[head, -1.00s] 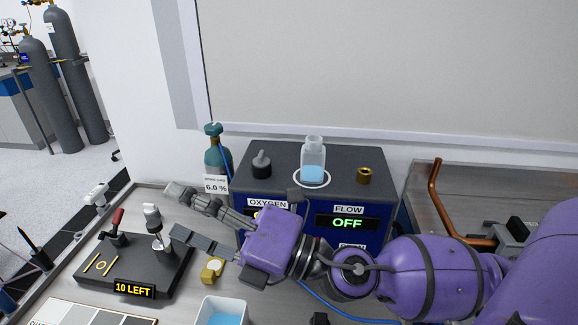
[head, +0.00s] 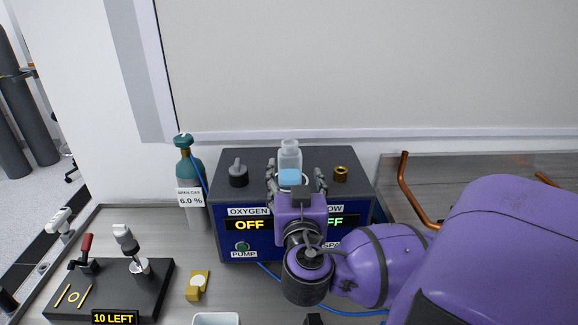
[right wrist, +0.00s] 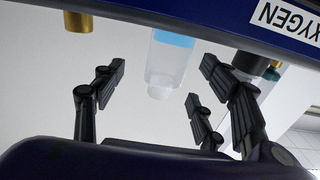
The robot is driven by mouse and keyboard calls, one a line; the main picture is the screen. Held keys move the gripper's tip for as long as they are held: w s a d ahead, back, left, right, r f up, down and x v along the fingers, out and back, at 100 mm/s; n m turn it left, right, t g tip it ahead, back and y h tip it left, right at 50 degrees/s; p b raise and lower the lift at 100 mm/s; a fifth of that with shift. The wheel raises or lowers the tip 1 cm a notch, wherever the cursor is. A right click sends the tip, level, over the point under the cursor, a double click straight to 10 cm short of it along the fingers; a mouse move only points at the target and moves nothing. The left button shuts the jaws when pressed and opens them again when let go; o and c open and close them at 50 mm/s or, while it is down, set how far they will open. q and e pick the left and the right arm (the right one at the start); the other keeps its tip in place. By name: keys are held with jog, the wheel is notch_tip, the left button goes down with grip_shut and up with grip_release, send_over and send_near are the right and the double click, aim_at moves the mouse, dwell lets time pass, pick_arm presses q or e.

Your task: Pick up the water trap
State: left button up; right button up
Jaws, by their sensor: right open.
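The water trap (head: 290,157), a clear bottle with blue liquid in its lower part, stands upright on top of the dark control box. My right gripper (head: 296,182) is open in front of the trap, with its fingers at the left and right of the bottle in the picture. In the right wrist view the trap (right wrist: 166,65) shows upside down, between the spread fingers and apart from them. The trap's base is partly hidden behind the gripper. My left gripper is not in view.
The control box (head: 355,160) also carries a black knob (head: 238,175) and a brass fitting (head: 341,174). A teal gas bottle (head: 188,165) stands at its left. A copper pipe (head: 404,180) rises at its right. A black stand (head: 115,288) and a yellow item (head: 198,284) lie at the front left.

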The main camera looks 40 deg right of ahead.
aim_at(291, 170)
jog(key=x, duration=0.5)
jog(key=shift+w+a+p, duration=0.1)
jog(key=shift+w+p, duration=0.3)
jog(key=shift+w, duration=0.15)
jog(key=shift+w+f, duration=0.1)
jog(key=shift+w, duration=0.05)
jog(key=c, duration=1.2)
